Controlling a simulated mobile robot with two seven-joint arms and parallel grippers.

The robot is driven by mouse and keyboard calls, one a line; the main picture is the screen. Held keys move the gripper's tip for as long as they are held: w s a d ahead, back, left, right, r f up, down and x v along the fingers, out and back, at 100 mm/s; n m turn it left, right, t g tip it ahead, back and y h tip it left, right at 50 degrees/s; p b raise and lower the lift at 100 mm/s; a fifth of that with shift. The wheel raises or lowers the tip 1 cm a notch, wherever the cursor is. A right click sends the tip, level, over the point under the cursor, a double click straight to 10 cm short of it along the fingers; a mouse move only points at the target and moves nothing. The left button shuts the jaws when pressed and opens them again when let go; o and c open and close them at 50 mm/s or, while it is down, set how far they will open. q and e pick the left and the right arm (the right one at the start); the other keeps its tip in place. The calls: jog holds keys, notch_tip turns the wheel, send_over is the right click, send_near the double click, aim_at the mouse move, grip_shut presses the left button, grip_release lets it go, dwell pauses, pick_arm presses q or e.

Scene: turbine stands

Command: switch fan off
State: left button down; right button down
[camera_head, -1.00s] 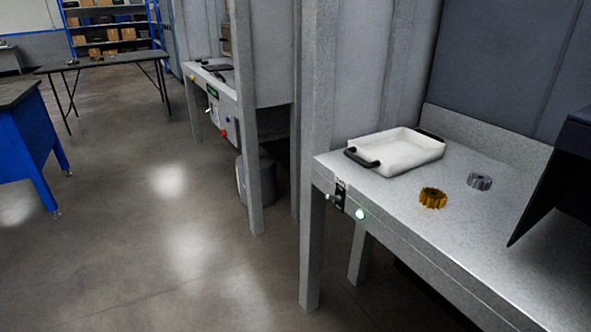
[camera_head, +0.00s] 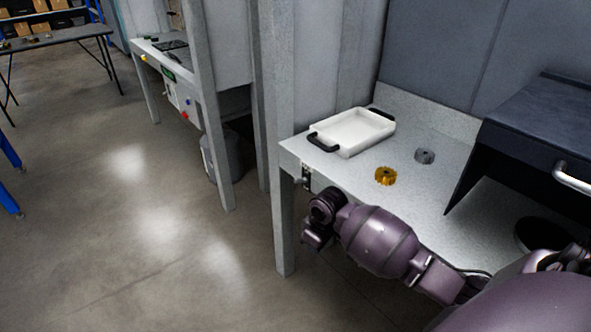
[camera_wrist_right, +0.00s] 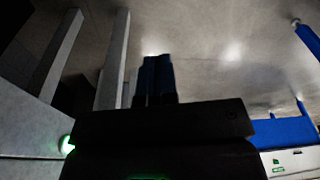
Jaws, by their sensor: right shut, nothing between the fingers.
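A small dark switch panel (camera_head: 306,176) is on the front edge of the grey workbench (camera_head: 440,190), near its left corner. A green light (camera_wrist_right: 67,146) glows on a pale surface at the left of the right wrist view, beside my gripper body. In the head view that part of the bench edge is hidden behind my right arm. My right gripper (camera_wrist_right: 156,70) is shut and empty, with its blue fingers together. In the head view the right wrist hangs in front of the bench edge, just below the switch panel. My left gripper is out of view.
A white tray (camera_head: 350,133) with black handles, a golden gear (camera_head: 386,176) and a grey gear (camera_head: 425,156) are on the bench. A dark machine (camera_head: 535,125) stands at the right. Grey posts (camera_head: 278,150) rise at the left.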

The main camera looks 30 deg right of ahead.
jog(key=w+d+r, duration=0.6)
jog(key=w+r, duration=0.3)
jog(key=w, duration=0.1)
jog(key=m+y, duration=0.1)
jog(key=m, duration=0.1)
send_near(302, 160)
jog(key=s+a+r, duration=0.1)
jog(key=s+r, duration=0.1)
jog(key=shift+s+t+p, duration=0.25)
jog(key=shift+t+p, duration=0.15)
jog(key=shift+p, duration=0.05)
jog(key=shift+f, duration=0.1)
jog(key=b+x, duration=0.2)
jog(key=x, duration=0.8)
jog(key=shift+a+f+b, duration=0.2)
jog(key=shift+b, duration=0.15)
jog(key=shift+s+a+f, duration=0.1)
jog(key=shift+a+f, duration=0.1)
jog(key=shift+f, duration=0.25)
jog(key=shift+s+a+f, duration=0.15)
jog(key=shift+a+f, duration=0.05)
jog(key=shift+f, duration=0.2)
jog(key=shift+s+a+f, duration=0.2)
jog(key=shift+a+f, duration=0.05)
jog(key=shift+f, duration=0.25)
jog(key=shift+a+f, duration=0.1)
jog(key=shift+f, duration=0.05)
